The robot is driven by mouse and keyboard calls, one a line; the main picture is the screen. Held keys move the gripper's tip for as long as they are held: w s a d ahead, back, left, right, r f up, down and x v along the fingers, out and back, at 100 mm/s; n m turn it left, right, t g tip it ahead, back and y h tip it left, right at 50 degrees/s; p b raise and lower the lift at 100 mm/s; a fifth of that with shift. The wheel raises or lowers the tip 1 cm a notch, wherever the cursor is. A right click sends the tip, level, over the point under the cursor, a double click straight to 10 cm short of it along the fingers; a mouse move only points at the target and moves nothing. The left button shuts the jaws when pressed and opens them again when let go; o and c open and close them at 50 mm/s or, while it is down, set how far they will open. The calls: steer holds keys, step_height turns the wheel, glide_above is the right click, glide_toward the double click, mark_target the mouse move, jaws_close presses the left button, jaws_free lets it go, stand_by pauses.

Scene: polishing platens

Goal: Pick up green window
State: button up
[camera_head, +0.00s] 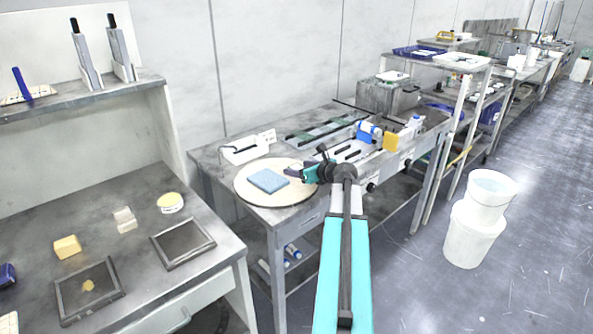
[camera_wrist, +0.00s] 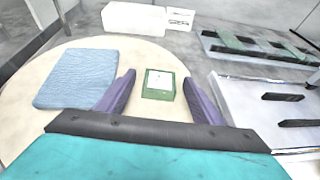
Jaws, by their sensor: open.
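The green window (camera_wrist: 158,85) is a small green block with a pale square on top. In the wrist view it lies on a round cream platen (camera_wrist: 70,130), near the platen's right side. My gripper (camera_wrist: 166,86) is open, with its two purple fingers on the left and right of the window. Bare platen shows between the window and each finger, and I cannot tell how high the fingers are above it. In the head view my gripper (camera_head: 297,174) is over the right part of the platen (camera_head: 245,191), and the window is hard to make out there.
A blue cloth pad (camera_wrist: 77,78) lies on the platen left of my gripper. A white box (camera_head: 245,149) stands behind the platen. Rails with green parts (camera_wrist: 255,47) and a white plate (camera_wrist: 260,112) with dark slots lie to the right.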

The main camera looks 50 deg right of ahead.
stand_by(0.3)
steer(key=c, duration=1.2)
steer(key=shift+r, duration=0.15)
steer(key=shift+r, duration=1.5)
steer(key=s+r+b, duration=0.1)
steer(key=s+b, duration=0.1)
steer(key=s, duration=1.4)
steer(key=shift+d+r, duration=0.2)
steer(key=shift+r, duration=0.15)
